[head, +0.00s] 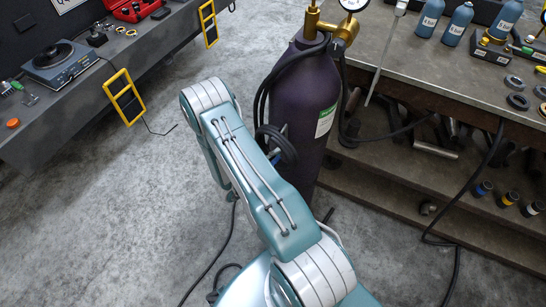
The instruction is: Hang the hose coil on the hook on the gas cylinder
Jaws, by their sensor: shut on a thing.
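The gas cylinder (300,112) is dark purple with a brass valve and gauge on top. It stands upright in front of the right bench. The hose coil (287,146) shows as a bundle of dark loops at the cylinder's lower left side, partly behind my arm. My gripper (275,157) is almost wholly hidden behind my arm; only a small grey-blue part shows at the coil, and it is shut on the coil. I cannot make out the hook, or whether the coil touches it.
A black hose (263,96) hangs from the cylinder's valve down its left side. The right workbench (412,62) holds blue bottles (461,22) and dark rings, with a lower shelf of parts. The left bench (50,113) carries a scale (56,60). Cables lie on the floor; open floor lies left.

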